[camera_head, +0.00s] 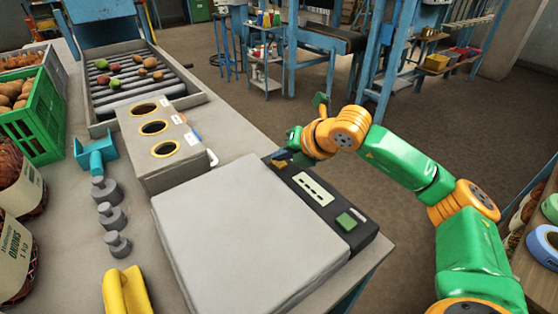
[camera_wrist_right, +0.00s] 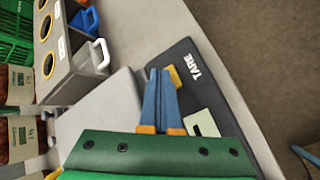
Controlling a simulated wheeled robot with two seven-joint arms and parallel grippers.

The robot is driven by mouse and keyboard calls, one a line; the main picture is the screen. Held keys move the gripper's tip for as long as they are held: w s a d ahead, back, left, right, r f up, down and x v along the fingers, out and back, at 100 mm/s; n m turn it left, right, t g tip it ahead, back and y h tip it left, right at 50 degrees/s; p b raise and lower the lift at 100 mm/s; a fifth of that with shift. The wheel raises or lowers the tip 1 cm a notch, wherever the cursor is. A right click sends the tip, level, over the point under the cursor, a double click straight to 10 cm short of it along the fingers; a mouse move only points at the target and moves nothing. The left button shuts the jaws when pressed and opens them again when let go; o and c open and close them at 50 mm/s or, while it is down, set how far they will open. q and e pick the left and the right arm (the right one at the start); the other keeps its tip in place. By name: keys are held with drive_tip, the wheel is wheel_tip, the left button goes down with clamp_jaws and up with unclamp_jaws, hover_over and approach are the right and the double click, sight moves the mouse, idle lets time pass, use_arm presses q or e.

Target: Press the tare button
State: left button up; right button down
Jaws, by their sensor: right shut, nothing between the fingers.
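The scale has a wide grey plate (camera_head: 245,235) and a dark control panel (camera_head: 325,215) along its right side. The panel carries a pale display (camera_head: 314,189) and a green button (camera_head: 346,221) at its near end. In the wrist view a yellow button (camera_wrist_right: 175,77) sits beside the white word TARE (camera_wrist_right: 193,68), at the panel's far end. My right gripper (camera_wrist_right: 160,72) is shut and empty, its blue fingertips beside the yellow button; I cannot tell whether they touch anything. In the head view my right gripper (camera_head: 284,156) is small and partly hides the panel's far end.
A grey box with three round openings (camera_head: 157,168) stands just beyond the scale. Grey weights (camera_head: 111,216), a teal scoop (camera_head: 95,154), a yellow object (camera_head: 127,292) and a green crate (camera_head: 35,125) are at left.

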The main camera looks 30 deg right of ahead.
sight(282, 165)
drive_tip(key=shift+r+p, duration=0.6)
drive_tip(key=shift+r, duration=0.25)
drive_tip(key=shift+r, duration=0.1)
wheel_tip(282, 165, up, 5)
drive_tip(key=p, duration=0.4)
idle(0.3)
drive_tip(key=shift+d, duration=0.1)
